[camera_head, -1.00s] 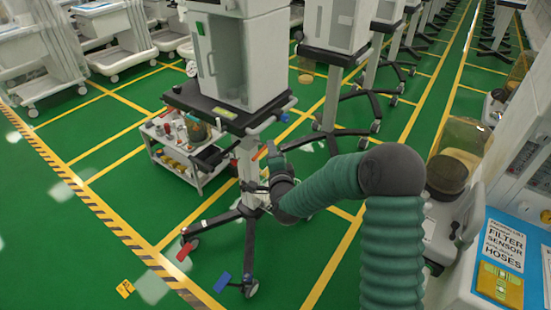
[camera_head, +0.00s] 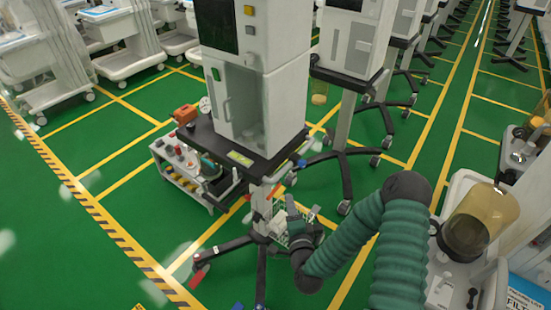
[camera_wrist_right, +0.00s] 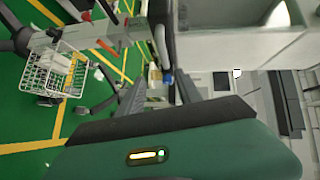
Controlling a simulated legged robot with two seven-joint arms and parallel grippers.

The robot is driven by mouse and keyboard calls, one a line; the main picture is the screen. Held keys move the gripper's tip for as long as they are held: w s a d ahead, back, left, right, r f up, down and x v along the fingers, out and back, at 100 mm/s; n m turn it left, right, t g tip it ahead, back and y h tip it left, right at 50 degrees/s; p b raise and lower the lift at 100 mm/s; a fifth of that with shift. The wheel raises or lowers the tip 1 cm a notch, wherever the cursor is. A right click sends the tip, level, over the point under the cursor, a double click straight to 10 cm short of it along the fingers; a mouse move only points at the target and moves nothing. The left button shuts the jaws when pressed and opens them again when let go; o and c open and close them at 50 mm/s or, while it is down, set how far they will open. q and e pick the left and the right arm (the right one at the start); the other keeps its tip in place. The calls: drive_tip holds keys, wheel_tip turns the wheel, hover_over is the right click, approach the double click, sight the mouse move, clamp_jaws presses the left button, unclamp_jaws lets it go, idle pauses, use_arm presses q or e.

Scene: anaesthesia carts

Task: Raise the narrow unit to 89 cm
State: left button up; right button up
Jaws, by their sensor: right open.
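The narrow unit is a tall white cabinet (camera_head: 284,105) on a black shelf (camera_head: 222,148), carried by a slim column (camera_head: 261,208) on a dark wheeled base (camera_head: 232,246). No height reading is legible. My left gripper is out of view.
A white wire basket (camera_wrist_right: 55,72) hangs close to the column. A low cart (camera_head: 185,178) with bottles stands left of the unit. Another wheeled unit (camera_head: 350,45) stands behind right. An amber canister (camera_head: 480,218) is at the right.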

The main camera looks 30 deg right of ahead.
drive_tip(key=w, duration=0.1)
approach(281, 176)
drive_tip(key=w, duration=0.3)
drive_tip(key=d+x, duration=0.1)
drive_tip(key=x, duration=0.6)
drive_tip(key=shift+d+f, duration=0.3)
drive_tip(key=shift+f, duration=0.1)
drive_tip(key=shift+s+a+r, duration=0.1)
drive_tip(key=shift+a, duration=0.2)
drive_tip(key=shift+c, duration=0.3)
drive_tip(key=shift+s, duration=0.1)
drive_tip(key=c, duration=0.5)
drive_tip(key=shift+d, duration=0.25)
clamp_jaws()
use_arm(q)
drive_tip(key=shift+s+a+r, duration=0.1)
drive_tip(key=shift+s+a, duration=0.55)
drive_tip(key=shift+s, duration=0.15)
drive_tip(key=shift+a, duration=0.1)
